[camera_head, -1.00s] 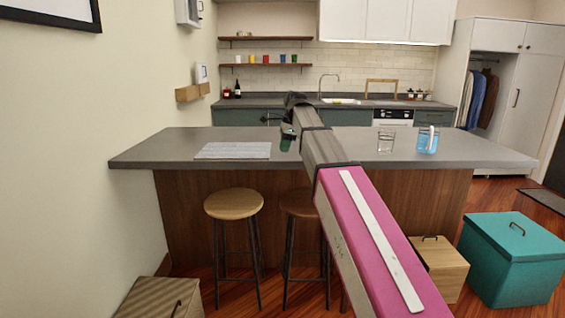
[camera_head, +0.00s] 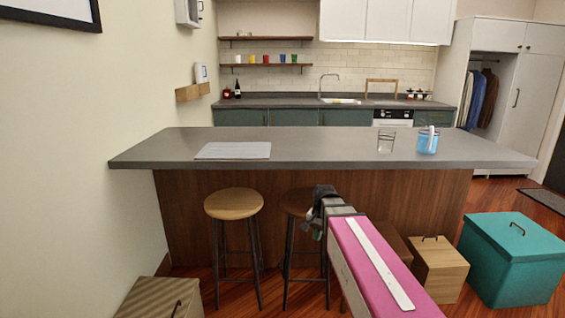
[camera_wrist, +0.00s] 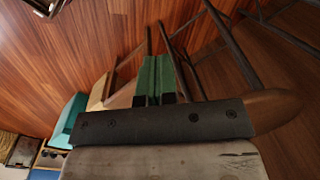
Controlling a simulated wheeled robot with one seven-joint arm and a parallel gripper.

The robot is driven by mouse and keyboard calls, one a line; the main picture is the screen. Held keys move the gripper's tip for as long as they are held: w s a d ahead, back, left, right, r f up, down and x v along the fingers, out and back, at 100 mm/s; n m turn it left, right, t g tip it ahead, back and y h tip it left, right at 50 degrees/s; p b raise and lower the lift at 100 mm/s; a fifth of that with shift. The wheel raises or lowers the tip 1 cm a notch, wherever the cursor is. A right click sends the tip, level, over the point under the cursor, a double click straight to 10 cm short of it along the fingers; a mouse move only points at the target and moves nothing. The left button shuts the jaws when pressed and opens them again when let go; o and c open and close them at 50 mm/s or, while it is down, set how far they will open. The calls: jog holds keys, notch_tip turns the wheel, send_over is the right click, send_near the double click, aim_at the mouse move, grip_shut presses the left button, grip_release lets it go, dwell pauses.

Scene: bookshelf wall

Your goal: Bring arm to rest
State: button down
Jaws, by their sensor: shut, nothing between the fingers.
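My gripper (camera_head: 317,232) is at the end of my folded pink and grey arm, low in front of the island, beside the dark stool. In the wrist view its two green fingers (camera_wrist: 155,78) lie side by side, shut with nothing between them. The wooden floor and thin dark stool legs show beyond the fingertips. In the head view my arm partly hides the dark stool and a brown box.
The grey-topped island (camera_head: 330,146) bears a mat (camera_head: 233,150), a glass (camera_head: 386,142) and a blue cup (camera_head: 427,141). A light stool (camera_head: 234,204) and a dark stool (camera_head: 298,201) stand before it. A wooden box (camera_head: 438,268) and teal box (camera_head: 510,262) are at right.

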jog(key=s+d+f+n+h, duration=0.1)
jog(key=s+d+f+n, duration=0.4)
jog(key=s+f, duration=0.6)
jog(key=shift+s+d+n, duration=0.25)
jog(key=shift+n, duration=0.35)
